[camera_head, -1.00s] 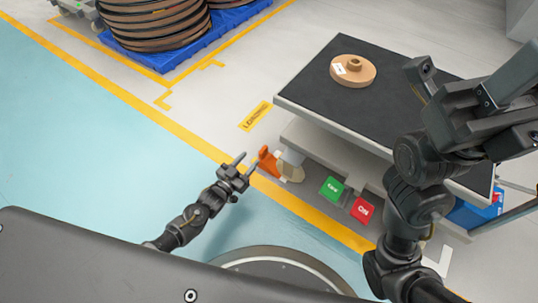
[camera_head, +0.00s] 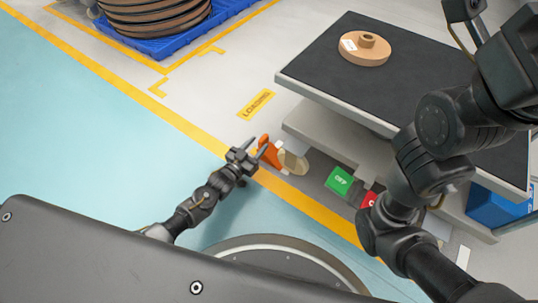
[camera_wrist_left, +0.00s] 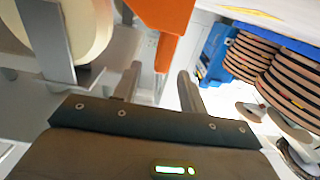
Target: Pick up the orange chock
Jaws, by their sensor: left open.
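The orange chock (camera_head: 269,151) stands by the yellow floor line, beside a cream roller-like part (camera_head: 293,162) at the lower edge of the table unit. My left gripper (camera_head: 257,146) is open and close to the chock's near left side. In the left wrist view the chock (camera_wrist_left: 164,22) is just ahead of the open fingertips (camera_wrist_left: 159,72), and its lower tip lies about between them in the picture. I cannot tell if they touch. My right arm fills the right side of the head view; its gripper is not clear enough to tell its state.
A dark-topped table (camera_head: 400,75) carries a tan spool (camera_head: 364,50). Below it are a green OFF panel (camera_head: 340,180) and a partly hidden red panel (camera_head: 370,199). Brown coils stand on a blue pallet (camera_head: 165,45). The blue-green floor (camera_head: 80,110) on the left is clear.

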